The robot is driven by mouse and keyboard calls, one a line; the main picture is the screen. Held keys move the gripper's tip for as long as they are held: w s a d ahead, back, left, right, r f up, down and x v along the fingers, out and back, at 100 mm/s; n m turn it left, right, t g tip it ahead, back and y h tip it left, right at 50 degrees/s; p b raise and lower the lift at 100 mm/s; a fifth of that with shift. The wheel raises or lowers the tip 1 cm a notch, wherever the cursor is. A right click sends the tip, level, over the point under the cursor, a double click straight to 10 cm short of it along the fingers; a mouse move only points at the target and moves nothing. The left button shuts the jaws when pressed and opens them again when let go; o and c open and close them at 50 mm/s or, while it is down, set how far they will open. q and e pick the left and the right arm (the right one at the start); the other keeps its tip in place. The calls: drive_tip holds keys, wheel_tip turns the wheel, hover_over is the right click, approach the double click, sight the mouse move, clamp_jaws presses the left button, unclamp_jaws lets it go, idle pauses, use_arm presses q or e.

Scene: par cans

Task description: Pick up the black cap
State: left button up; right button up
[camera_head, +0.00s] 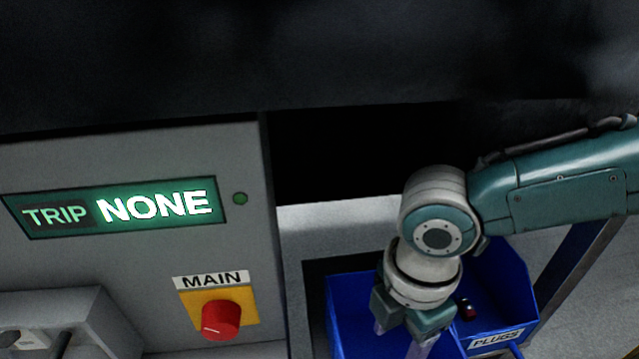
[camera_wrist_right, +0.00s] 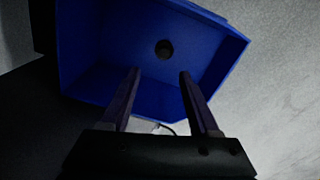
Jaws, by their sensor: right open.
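The black cap (camera_wrist_right: 165,49) shows in the right wrist view as a small dark round thing on the floor of a blue bin (camera_wrist_right: 95,83). My right gripper (camera_wrist_right: 160,73) is open and empty, with its two fingers pointing into that bin and the cap just beyond the fingertips, between their lines. In the head view my right gripper (camera_head: 402,340) points down over the left blue bin (camera_head: 350,290). I cannot make out the black cap there. My left gripper is in neither view.
A grey panel (camera_head: 130,265) with a red MAIN knob (camera_head: 221,320) and a display (camera_head: 120,208) reading TRIP NONE stands at left.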

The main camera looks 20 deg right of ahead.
drive_tip(key=f, duration=0.1)
drive_tip(key=s+f+b, duration=0.1)
drive_tip(key=f+b, duration=0.1)
drive_tip(key=shift+s+f, duration=0.25)
drive_tip(key=shift+f, duration=0.05)
drive_tip(key=shift+f+b, duration=0.3)
drive_tip(key=shift+w+f+b, duration=0.35)
drive_tip(key=shift+f+b, duration=0.05)
drive_tip(key=shift+b, duration=0.1)
drive_tip(key=f+b, duration=0.4)
drive_tip(key=shift+d+f, duration=0.1)
drive_tip(key=shift+d, duration=0.15)
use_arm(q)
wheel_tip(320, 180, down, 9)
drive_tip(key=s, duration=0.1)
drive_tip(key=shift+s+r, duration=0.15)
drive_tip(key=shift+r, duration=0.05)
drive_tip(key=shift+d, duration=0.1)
use_arm(e)
drive_tip(key=shift+w, duration=0.1)
drive_tip(key=shift+c, duration=0.2)
clamp_jaws()
